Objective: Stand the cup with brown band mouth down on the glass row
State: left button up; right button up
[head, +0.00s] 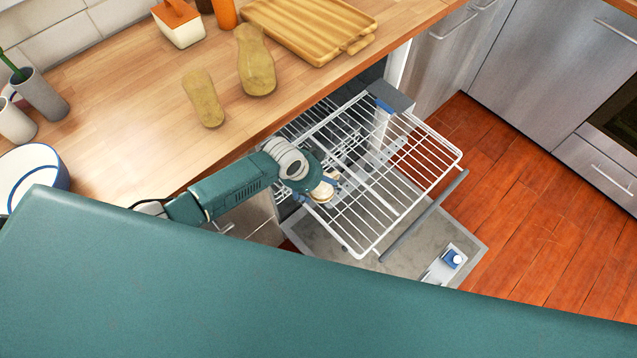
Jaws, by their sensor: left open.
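My left gripper (328,184) reaches down at the near left side of the pulled-out white wire rack (385,185) of the dishwasher. Its fingers are open but small and partly hidden by the wrist. A small cream object with a brownish edge (321,193) shows right at the fingers, over the rack wires. It may be the cup with brown band; most of it is hidden, so I cannot tell its mouth direction or whether the fingers touch it. Which wires form the glass row is not clear. My right gripper is not in view.
The dishwasher door (408,262) lies open below the rack. The wooden counter (130,130) holds two tan lumpy pieces, a wooden tray (310,28), grey and white cups (42,95) and a blue-rimmed bowl (35,168). Most of the rack looks empty. My teal body covers the lower picture.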

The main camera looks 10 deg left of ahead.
pick_arm(q)
jog(key=v, duration=0.7)
jog(key=shift+r, duration=0.2)
jog(key=shift+s+a, duration=0.1)
dwell(0.3)
